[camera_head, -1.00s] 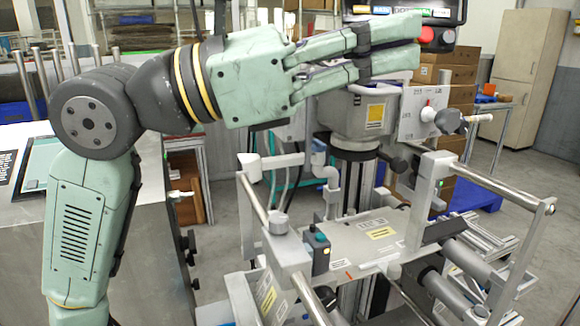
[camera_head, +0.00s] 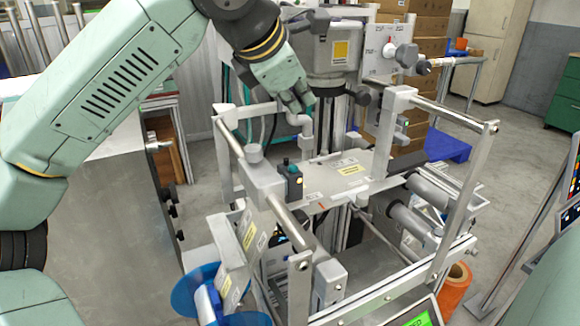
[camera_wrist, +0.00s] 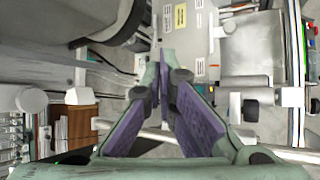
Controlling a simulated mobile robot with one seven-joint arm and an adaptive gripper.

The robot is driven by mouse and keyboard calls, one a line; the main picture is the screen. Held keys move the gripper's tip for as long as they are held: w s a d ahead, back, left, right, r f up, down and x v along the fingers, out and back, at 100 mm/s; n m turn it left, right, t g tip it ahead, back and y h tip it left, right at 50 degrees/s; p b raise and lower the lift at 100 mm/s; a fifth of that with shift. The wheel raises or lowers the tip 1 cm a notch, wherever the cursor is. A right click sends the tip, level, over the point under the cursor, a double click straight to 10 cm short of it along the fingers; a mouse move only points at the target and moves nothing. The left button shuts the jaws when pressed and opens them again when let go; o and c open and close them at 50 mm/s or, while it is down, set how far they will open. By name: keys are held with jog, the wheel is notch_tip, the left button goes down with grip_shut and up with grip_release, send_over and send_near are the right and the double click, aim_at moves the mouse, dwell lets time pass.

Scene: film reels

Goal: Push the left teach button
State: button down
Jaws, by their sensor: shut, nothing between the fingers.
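A small dark box with a teal button on top (camera_head: 292,180) stands on the left side of the grey machine plate (camera_head: 325,187). It looks like the left teach button, but no label on it is readable. My gripper (camera_head: 303,106) is above and behind the box, fingers pointing down, apart from it. In the wrist view my gripper (camera_wrist: 160,68) has its fingertips together with nothing between them.
A horizontal rail (camera_head: 288,219) and a grey post block (camera_head: 258,180) stand close to the button box. A taller upright (camera_head: 391,125) rises on the plate's right. A blue reel (camera_head: 197,292) sits at the front left. Open floor (camera_head: 530,120) lies at the right.

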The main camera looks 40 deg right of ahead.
jog(key=shift+f, duration=0.15)
jog(key=b, duration=0.7)
send_over(297, 170)
notch_tip(297, 170, down, 8)
jog(key=shift+f, duration=0.25)
jog(key=shift+f, duration=0.1)
dwell(0.8)
jog(key=shift+f+b, duration=0.3)
jog(key=shift+f+b, duration=0.35)
jog(key=shift+f, duration=0.1)
dwell(0.6)
jog(key=shift+r, duration=0.15)
jog(key=shift+r+p, duration=0.7)
jog(key=shift+r, duration=0.05)
